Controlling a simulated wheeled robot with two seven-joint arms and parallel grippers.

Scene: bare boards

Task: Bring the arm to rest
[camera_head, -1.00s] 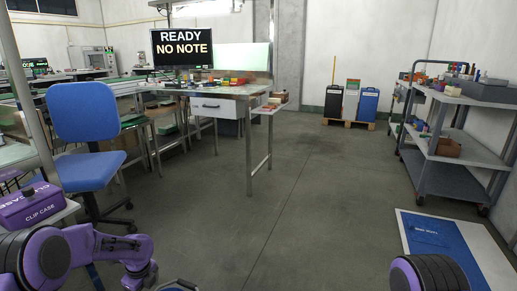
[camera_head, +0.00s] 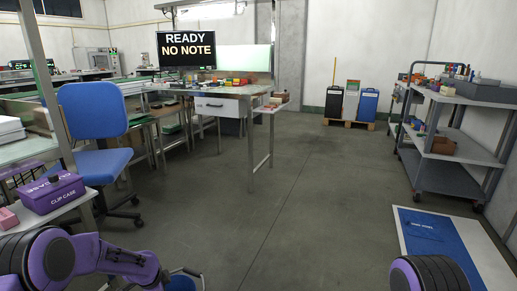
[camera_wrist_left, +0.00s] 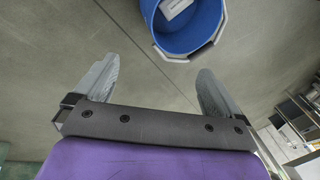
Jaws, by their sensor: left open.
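My left arm (camera_head: 110,262), purple and black, crosses the lower left of the head view; its gripper is not clearly visible there. In the left wrist view my left gripper (camera_wrist_left: 157,88) has its two grey fingers spread wide with nothing between them. Beyond the fingertips, a blue bin (camera_wrist_left: 185,38) with a whitish rim and a pale item inside stands on the grey floor, apart from the fingers. Part of my right arm (camera_head: 432,273) shows at the bottom right of the head view; its gripper is out of view.
A purple clip case (camera_head: 52,195) sits on a small table at the left, near my left arm. A blue chair (camera_head: 95,130) stands behind it. A workbench (camera_head: 235,91) is ahead and a grey cart (camera_head: 445,180) is right. The middle floor is clear.

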